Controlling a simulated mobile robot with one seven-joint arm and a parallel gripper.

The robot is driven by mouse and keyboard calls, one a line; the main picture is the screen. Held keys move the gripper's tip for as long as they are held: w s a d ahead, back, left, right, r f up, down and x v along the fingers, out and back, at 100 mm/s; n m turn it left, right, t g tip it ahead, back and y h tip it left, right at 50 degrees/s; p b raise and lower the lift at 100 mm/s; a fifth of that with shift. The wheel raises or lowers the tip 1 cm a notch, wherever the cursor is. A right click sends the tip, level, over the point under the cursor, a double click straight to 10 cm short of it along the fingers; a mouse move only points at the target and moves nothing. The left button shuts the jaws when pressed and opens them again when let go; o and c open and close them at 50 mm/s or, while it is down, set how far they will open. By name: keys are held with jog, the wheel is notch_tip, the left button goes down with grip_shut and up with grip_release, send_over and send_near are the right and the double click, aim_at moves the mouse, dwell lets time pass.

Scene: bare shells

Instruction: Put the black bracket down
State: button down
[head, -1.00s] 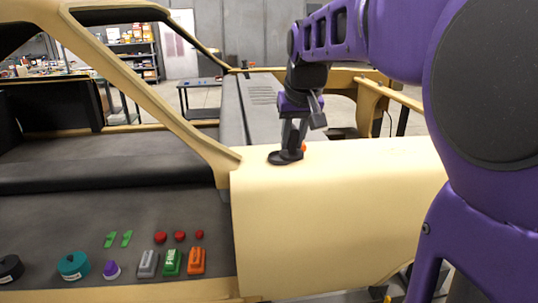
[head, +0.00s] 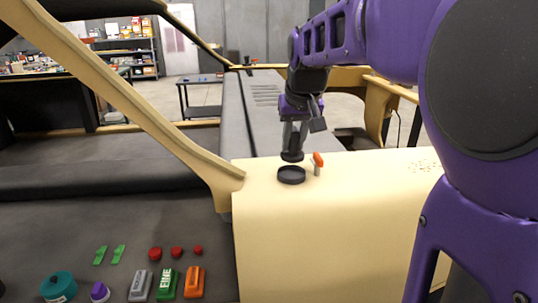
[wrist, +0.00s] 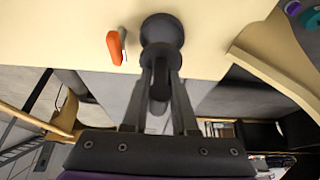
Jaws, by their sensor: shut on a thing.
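The black bracket (head: 292,156) is in my gripper (head: 294,138), which points down above the cream-coloured panel of the car shell (head: 330,215). In the wrist view my gripper (wrist: 160,110) is shut on the upper part of the bracket (wrist: 160,80). The bracket's round dark end lines up with the dish there, and I cannot tell exactly where one ends.
An orange-handled thing (head: 318,160) stands on the panel just right of the dish; it also shows in the wrist view (wrist: 114,47). Bare panel lies to the right and in front. A sloping pillar (head: 140,115) rises at the left. Coloured small things lie lower left.

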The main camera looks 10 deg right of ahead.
aim_at(294, 151)
jog(key=shift+f+b, duration=0.35)
jog(key=shift+f, duration=1.65)
jog(key=shift+f, duration=0.15)
jog(key=shift+f+b, duration=0.25)
jog(key=shift+b, duration=0.05)
jog(key=c, duration=0.7)
grip_release()
